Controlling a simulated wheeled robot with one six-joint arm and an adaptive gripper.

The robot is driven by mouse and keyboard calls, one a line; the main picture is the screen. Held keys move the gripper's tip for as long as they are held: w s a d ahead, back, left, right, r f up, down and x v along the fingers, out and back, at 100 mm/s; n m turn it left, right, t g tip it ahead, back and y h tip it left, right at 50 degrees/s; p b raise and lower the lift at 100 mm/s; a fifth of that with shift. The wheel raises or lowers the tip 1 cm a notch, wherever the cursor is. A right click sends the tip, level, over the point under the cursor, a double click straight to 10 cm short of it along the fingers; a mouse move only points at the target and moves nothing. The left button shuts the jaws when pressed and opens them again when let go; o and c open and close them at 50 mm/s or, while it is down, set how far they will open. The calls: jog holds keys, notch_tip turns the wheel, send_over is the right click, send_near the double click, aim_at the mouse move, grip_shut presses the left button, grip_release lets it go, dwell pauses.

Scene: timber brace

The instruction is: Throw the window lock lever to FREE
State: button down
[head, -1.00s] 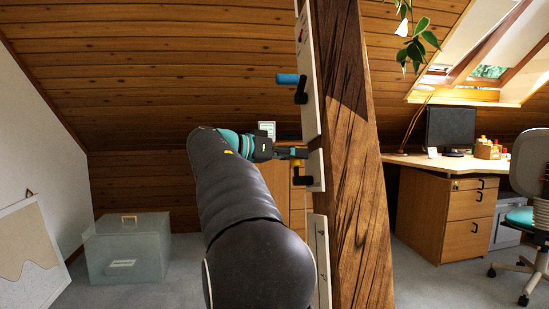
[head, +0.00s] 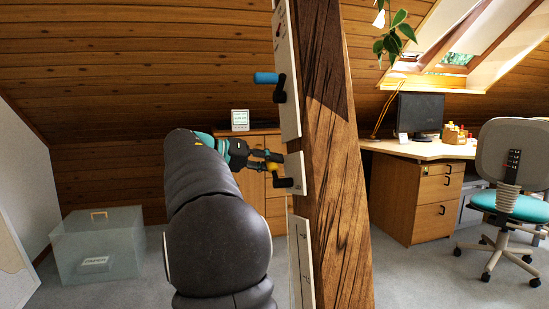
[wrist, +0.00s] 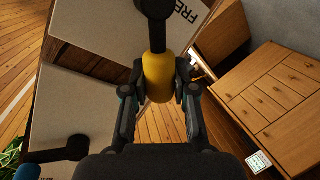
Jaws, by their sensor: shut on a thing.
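The lock lever has a yellow grip (wrist: 158,76) on a black arm (wrist: 153,8), mounted on a pale plate (wrist: 100,25) with lettering that reads "FRE" before being cut off. The lever's exact angle is hard to tell.
A second lever with a blue grip (head: 266,78) sits higher on the post (head: 335,180); it also shows in the wrist view (wrist: 28,171). A wooden cabinet (wrist: 270,100) stands behind. A clear box (head: 98,245) is on the floor at left, a desk (head: 420,150) and chair (head: 510,180) at right.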

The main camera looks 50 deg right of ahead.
dwell(0.4)
jog(key=c, duration=0.9)
grip_release()
jog(key=v, duration=1.2)
